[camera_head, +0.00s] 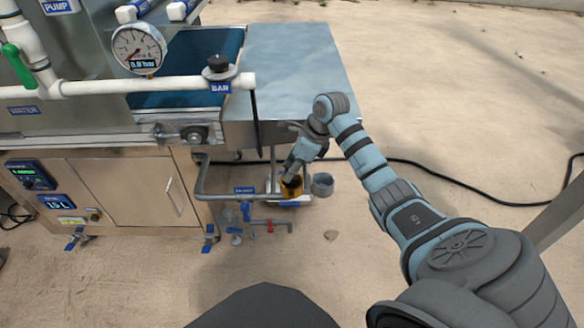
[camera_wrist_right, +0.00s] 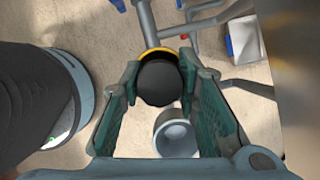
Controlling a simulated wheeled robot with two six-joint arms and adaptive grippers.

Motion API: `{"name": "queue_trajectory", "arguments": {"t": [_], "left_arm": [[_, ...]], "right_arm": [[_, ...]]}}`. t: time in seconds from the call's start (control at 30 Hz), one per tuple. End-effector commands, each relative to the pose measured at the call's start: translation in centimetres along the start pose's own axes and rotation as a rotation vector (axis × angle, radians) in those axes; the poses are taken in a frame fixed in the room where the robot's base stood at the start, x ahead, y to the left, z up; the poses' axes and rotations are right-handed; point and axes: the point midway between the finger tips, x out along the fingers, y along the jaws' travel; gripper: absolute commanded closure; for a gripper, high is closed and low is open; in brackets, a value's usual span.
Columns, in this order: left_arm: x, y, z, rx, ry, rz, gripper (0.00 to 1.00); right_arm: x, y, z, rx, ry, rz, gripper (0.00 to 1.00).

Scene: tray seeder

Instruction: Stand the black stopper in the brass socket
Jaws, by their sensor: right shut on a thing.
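The brass socket (camera_head: 291,187) is at the end of the grey pipe low beside the machine, below my right gripper (camera_head: 297,160). In the right wrist view its yellow rim (camera_wrist_right: 157,51) shows as an arc along the far edge of the black stopper (camera_wrist_right: 159,82). The stopper is between the two fingers of my right gripper (camera_wrist_right: 159,78), which is shut on it. The stopper overlaps the socket's opening in that view. I cannot tell whether its lower end is inside the socket or just above it. My left gripper is not in view.
A grey open cup (camera_head: 322,185) stands right next to the socket and also shows in the right wrist view (camera_wrist_right: 175,137). The grey pipe (camera_head: 225,196) runs left to the machine cabinet (camera_head: 130,190). A metal table (camera_head: 293,65) stands above and behind. Floor to the right is mostly clear, with a black cable (camera_head: 430,167).

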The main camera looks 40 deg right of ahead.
Motion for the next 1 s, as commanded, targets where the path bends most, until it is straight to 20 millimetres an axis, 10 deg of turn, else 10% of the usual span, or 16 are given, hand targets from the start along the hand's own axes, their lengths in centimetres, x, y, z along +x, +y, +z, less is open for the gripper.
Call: {"name": "queue_trajectory", "arguments": {"t": [0.9, 0.93, 1.0], "left_arm": [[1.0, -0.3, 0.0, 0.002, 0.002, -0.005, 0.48], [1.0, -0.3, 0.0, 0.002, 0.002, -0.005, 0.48], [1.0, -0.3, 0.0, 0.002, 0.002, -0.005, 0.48]], "right_arm": [[1.3, 0.0, -0.5, 0.0, 0.0, 0.0, 0.99], [1.3, 0.0, -0.5, 0.0, 0.0, 0.0, 0.68], [1.2, 0.0, -0.5, 0.0, 0.0, 0.0, 0.62]]}}
